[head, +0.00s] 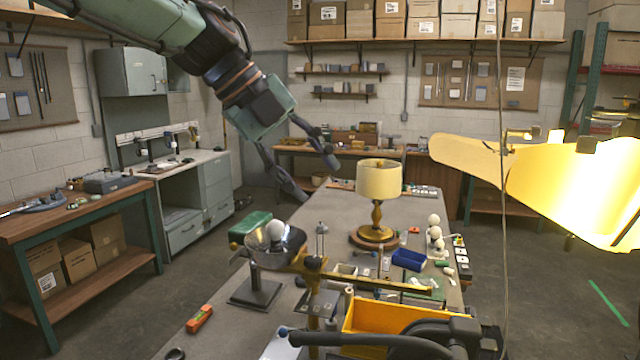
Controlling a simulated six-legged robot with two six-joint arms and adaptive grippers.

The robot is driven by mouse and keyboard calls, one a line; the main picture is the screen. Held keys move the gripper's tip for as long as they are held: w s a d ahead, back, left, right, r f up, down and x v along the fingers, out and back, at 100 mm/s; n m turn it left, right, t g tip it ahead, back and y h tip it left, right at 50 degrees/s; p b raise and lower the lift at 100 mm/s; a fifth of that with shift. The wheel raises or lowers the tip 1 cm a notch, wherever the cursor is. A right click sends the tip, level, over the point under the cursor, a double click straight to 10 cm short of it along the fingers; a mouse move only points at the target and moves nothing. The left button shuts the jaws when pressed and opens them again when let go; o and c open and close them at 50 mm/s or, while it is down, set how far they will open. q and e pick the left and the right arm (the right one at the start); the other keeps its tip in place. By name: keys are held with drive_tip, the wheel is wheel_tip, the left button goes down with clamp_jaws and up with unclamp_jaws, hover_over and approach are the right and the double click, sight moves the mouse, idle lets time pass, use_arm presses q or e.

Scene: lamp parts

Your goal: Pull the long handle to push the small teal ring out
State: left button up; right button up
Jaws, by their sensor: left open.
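My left gripper (313,178) hangs from the upper left, its two dark fingers spread wide and empty. It is in the air above the bench, left of the lamp. A long brass-coloured bar (380,279), which may be the long handle, runs to the right from a brass post (314,268) on the bench. The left gripper is above and apart from it. I cannot make out the small teal ring. A black jointed shape at the bottom right may be my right gripper (420,338); whether it is open or shut does not show.
A lamp with a cream shade (379,181) stands on the bench (235,315). A reflective bowl (275,247) on a stand, a blue bin (408,260), a yellow bin (375,318) and an orange tool (199,318) crowd it. A bright yellow panel (570,185) and a hanging cable are at right.

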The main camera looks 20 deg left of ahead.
use_arm(q)
drive_tip(key=shift+s+r, duration=0.1)
idle(0.3)
